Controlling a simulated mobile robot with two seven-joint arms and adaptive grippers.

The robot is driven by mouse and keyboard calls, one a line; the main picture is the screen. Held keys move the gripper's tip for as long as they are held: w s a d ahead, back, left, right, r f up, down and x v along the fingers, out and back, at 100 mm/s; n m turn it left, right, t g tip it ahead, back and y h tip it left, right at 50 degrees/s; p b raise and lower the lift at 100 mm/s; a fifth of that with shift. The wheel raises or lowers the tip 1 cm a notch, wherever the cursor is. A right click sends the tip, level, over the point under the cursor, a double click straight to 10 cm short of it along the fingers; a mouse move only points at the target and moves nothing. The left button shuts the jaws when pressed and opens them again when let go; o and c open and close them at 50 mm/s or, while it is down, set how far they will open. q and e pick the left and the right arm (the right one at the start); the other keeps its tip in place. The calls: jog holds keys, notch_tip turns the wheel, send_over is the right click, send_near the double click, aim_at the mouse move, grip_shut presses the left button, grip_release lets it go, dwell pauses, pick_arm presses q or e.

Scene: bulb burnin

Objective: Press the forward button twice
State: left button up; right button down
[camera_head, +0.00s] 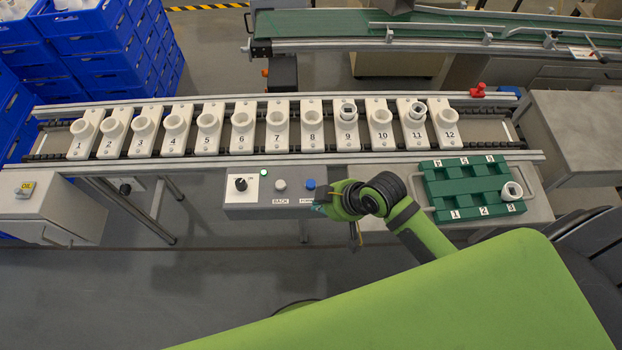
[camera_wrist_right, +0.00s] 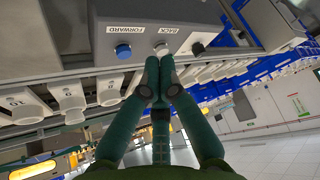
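The grey control box (camera_head: 252,204) hangs on the front rail of the conveyor. It carries a black knob (camera_head: 241,184), a white button marked BACK (camera_head: 280,185) and a blue forward button (camera_head: 310,184). The forward button also shows in the right wrist view (camera_wrist_right: 123,51), beside the white button (camera_wrist_right: 161,48). My right gripper (camera_head: 317,208) is at the front right of the box, beside the partly covered FORWARD label. In the wrist view its two dark green fingers (camera_wrist_right: 158,66) are together and empty, apart from the blue button. My left gripper is not in view.
A roller conveyor (camera_head: 259,132) carries a row of numbered white lamp holders; holders 9 and 11 hold something. A green tray (camera_head: 458,178) with one white piece stands right of my right arm. A green light (camera_head: 263,172) is lit on the box. Blue crates (camera_head: 95,60) are stacked at left.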

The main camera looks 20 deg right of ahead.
jog(key=r+n+t+y, duration=0.1)
jog(key=n+y, duration=0.1)
send_over(313, 185)
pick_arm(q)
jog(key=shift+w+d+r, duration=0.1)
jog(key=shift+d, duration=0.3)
pick_arm(e)
jog(key=shift+r, duration=0.35)
jog(key=shift+f, duration=0.15)
notch_tip(313, 185, down, 8)
jog(key=b, duration=0.7)
pick_arm(q)
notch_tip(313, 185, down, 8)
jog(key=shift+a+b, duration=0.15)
jog(key=shift+b, duration=0.3)
pick_arm(e)
jog(key=shift+f, duration=0.3)
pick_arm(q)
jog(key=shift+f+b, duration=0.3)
pick_arm(e)
jog(key=shift+f, duration=0.4)
